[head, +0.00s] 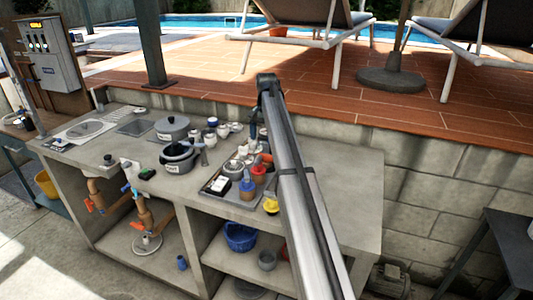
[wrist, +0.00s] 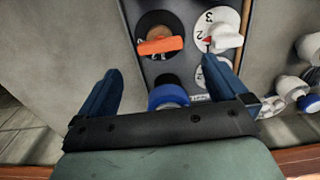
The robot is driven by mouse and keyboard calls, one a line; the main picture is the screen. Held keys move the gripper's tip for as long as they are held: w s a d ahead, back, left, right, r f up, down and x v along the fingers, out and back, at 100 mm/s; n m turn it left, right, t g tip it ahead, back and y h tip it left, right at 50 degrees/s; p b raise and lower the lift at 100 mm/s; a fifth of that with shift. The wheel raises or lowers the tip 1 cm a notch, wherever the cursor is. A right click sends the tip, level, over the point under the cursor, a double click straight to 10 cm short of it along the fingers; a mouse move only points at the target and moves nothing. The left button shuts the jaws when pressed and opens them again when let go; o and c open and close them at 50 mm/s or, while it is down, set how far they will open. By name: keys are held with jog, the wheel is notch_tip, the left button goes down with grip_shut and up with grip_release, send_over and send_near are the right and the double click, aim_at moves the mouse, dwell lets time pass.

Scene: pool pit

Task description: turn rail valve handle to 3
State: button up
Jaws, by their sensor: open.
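In the wrist view my gripper (wrist: 162,68) is open, with its two blue fingers spread and nothing held between them. Beyond the right fingertip is a white numbered dial (wrist: 227,16) showing a 2 and a 3. A white handle (wrist: 227,37) with a red tip sits on it, the tip pointing left, close to the 2. I cannot tell for sure that this is the rail valve. A second white dial (wrist: 206,78) is partly hidden by the right finger.
In the wrist view an orange handle (wrist: 160,45) lies on a dark disc, and a blue-rimmed knob (wrist: 168,97) shows between the fingers. White fittings (wrist: 310,47) stand at right. In the head view, pots (head: 179,158) and a tray (head: 212,184) crowd the concrete counter (head: 345,165); its right end is clear.

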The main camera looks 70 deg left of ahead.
aim_at(267, 155)
notch_tip(267, 155, down, 8)
jog(key=shift+r, duration=0.1)
dwell(0.4)
jog(key=c, duration=1)
